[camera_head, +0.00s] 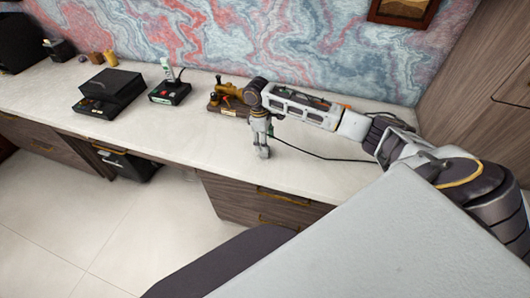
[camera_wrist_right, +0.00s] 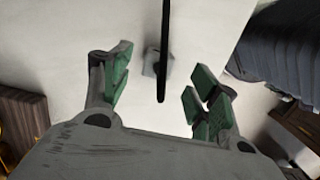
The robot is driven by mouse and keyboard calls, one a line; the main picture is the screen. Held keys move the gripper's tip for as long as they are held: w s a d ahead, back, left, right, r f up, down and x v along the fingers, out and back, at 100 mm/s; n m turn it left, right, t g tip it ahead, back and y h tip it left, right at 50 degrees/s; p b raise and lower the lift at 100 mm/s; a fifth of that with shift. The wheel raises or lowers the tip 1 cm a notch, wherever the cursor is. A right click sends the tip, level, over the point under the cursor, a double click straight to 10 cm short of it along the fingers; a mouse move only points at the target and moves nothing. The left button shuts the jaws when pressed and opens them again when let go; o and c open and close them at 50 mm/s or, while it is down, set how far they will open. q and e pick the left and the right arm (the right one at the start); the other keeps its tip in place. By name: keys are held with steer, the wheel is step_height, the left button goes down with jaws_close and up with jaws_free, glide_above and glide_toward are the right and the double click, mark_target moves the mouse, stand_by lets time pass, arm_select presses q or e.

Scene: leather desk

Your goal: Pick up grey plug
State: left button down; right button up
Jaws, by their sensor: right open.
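In the right wrist view a small grey block (camera_wrist_right: 151,62), which looks like the grey plug, sits on the white desktop between my fingers. A black strip (camera_wrist_right: 164,40) crosses in front of it and hides part of it. My right gripper (camera_wrist_right: 160,78) is open, with green pads on both sides of the block, and no contact shows. In the head view my right gripper (camera_head: 262,152) points down over the desk's front part, and I cannot make out the plug there. My left gripper is not in view.
The white desk (camera_head: 190,135) is clear left of my right gripper. A brown-and-gold device (camera_head: 229,96) stands behind my right gripper. A black device (camera_head: 170,92) and a black box (camera_head: 112,84) stand farther left. A dark cable (camera_head: 320,157) trails right across the desktop.

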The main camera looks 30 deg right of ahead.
steer(key=shift+d+f, duration=0.1)
steer(key=shift+f, duration=2.5)
steer(key=c, duration=1.2)
steer(key=shift+r, duration=0.1)
steer(key=shift+r, duration=4.9)
steer(key=shift+m, duration=0.3)
